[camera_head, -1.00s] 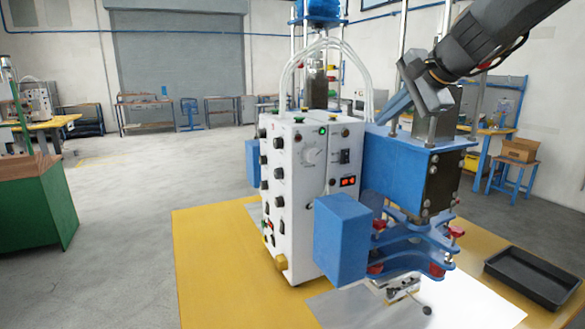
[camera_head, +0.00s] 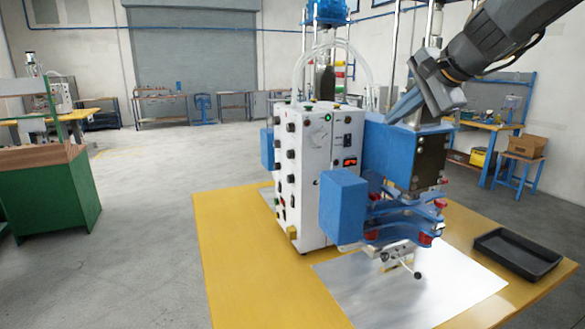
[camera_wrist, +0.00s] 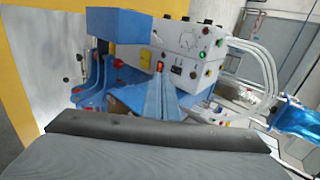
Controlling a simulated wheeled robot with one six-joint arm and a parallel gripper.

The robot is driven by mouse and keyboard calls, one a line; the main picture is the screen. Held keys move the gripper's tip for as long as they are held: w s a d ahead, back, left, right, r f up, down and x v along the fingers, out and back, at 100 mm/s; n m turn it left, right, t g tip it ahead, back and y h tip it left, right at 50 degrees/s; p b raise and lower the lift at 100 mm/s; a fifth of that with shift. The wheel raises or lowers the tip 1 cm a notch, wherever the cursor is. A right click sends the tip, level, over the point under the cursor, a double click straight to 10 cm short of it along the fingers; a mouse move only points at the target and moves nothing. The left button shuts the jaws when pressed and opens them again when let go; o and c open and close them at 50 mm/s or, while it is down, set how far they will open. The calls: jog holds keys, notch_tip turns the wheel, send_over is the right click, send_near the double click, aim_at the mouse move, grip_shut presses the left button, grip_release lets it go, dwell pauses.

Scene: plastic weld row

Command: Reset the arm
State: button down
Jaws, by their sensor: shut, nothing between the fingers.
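My arm comes in from the top right in the head view. My gripper (camera_head: 394,117) has slim blue fingers and is over the top of the blue welding head, in front of its metal posts. In the wrist view my gripper (camera_wrist: 160,78) shows its two fingers together with nothing between them. Behind them are the white control box (camera_wrist: 188,45) and the blue clamp parts (camera_wrist: 92,82) of the welder. I cannot tell whether the fingers touch the machine.
The welder's white control box (camera_head: 305,180) stands on a yellow table (camera_head: 235,260) with a metal plate (camera_head: 400,300). A black tray (camera_head: 515,255) lies at the right. A green bench (camera_head: 45,195) is at the left. Open floor (camera_head: 150,200) lies between.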

jog(key=s+a+f+n+g+h, duration=0.1)
jog(key=s+a+f+n+g, duration=0.3)
jog(key=f, duration=0.7)
jog(key=s+d+f+n+g+h, duration=0.1)
jog(key=s+f+n, duration=0.1)
jog(key=s+f, duration=0.65)
jog(key=s+a+f+n+g+h, duration=0.1)
jog(key=s+f+n+g+h, duration=0.1)
jog(key=s+f+n, duration=0.5)
jog(key=s+f+g, duration=0.1)
jog(key=s+f, duration=0.3)
jog(key=f, duration=0.4)
jog(key=shift+w+d, duration=0.1)
